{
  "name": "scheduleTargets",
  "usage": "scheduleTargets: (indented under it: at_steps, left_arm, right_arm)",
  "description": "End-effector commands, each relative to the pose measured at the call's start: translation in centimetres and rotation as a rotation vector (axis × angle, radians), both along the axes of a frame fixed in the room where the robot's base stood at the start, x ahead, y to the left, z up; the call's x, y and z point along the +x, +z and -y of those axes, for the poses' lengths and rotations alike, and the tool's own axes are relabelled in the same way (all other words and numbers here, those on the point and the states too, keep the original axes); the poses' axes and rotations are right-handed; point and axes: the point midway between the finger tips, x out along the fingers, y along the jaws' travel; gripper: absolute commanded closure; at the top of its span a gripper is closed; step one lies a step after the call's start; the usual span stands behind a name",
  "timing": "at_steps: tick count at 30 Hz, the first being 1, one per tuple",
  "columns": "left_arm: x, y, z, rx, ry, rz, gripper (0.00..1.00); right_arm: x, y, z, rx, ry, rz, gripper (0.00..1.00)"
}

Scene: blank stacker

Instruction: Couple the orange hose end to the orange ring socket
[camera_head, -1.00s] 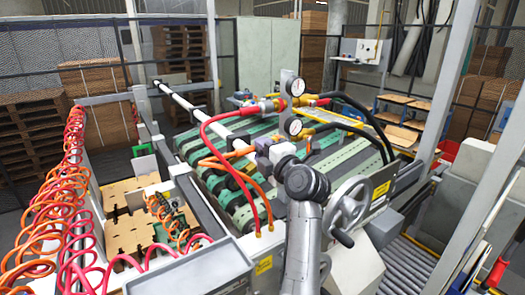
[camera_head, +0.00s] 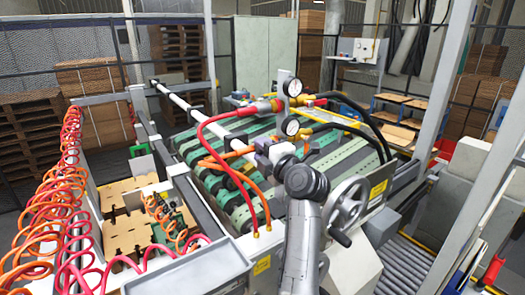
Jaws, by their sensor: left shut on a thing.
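My left gripper (camera_head: 259,148) is shut on the end of the orange hose (camera_head: 232,155) just left of and below the lower gauge. The orange hose loops left from the grip and runs down to the front panel of the machine. The hose end itself is mostly covered by the jaws. The orange ring socket cannot be picked out clearly; the area beside the lower gauge (camera_head: 291,127) is partly covered by my gripper and wrist. I cannot tell whether the hose end touches a socket. My right gripper is not in view.
A red hose (camera_head: 203,127) arches to a red fitting by the upper gauge (camera_head: 294,88). Black hoses (camera_head: 362,118) curve off to the right. A handwheel (camera_head: 349,203) stands right of my arm. Coiled hoses (camera_head: 66,185) hang at the left.

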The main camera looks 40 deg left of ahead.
Motion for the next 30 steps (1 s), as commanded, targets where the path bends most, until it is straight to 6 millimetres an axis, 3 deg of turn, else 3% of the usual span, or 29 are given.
scheduleTargets:
  at_steps: [30]
  left_arm:
    - [0.74,0.04,0.24,0.001,0.000,0.000,0.85]
  right_arm:
    - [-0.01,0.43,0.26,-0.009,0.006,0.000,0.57]
